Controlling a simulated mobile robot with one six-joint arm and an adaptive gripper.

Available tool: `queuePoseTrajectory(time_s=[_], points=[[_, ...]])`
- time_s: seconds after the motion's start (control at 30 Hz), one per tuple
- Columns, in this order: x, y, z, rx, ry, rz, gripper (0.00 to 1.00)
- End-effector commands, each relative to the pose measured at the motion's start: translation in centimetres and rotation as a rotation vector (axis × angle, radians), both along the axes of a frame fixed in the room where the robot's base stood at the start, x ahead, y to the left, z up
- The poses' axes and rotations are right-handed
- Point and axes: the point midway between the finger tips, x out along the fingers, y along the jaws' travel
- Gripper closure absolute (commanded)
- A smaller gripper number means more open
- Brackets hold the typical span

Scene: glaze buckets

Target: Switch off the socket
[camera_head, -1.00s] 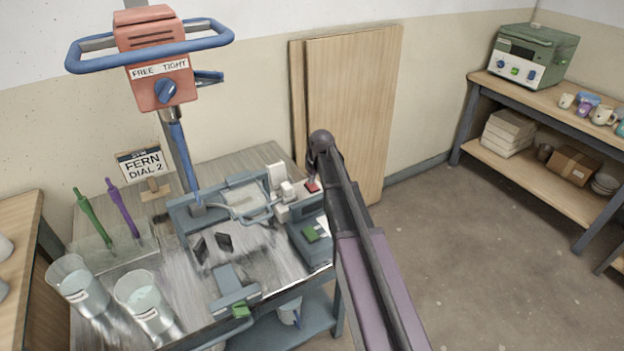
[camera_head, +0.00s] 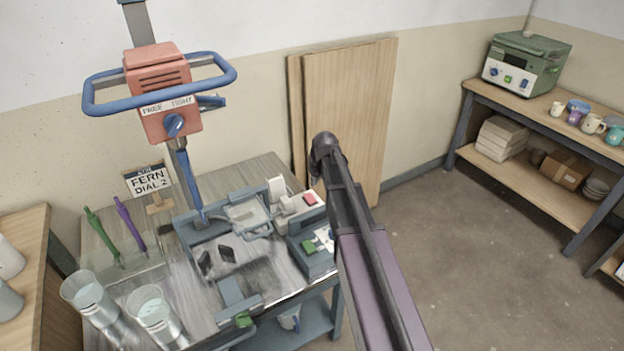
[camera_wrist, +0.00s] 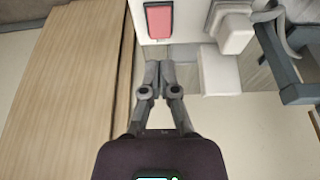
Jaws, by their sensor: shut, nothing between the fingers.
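The socket (camera_head: 294,206) is a white block on the back right of the metal work table, with a red rocker switch (camera_head: 309,199) on top. In the wrist view the red switch (camera_wrist: 159,21) sits on the white socket plate (camera_wrist: 183,30), with a white plug-like block (camera_wrist: 233,30) to its right. My gripper (camera_wrist: 158,66) is shut and empty. Its fingertips appear just below the red switch in the wrist view, over the plate's near edge. I cannot tell whether they touch anything. In the head view my arm hides the gripper.
A red mixer head with blue handles (camera_head: 160,90) stands over the table. A grey box with a green button (camera_head: 312,252) is near the socket. Glaze buckets (camera_head: 155,315) are at front left. Wooden boards (camera_head: 350,120) lean on the wall. Floor at right is clear.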

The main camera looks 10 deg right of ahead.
Motion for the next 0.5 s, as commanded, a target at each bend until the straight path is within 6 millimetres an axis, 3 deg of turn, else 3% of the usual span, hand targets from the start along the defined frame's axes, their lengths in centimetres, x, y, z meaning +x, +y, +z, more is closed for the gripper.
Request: queuePoseTrajectory(time_s=[0.2,0.5], points=[[-1.2,-0.3,2.2,0.0,0.0,0.0,1.0],[-2.4,-0.6,4.1,-0.001,0.0,0.002,1.0]])
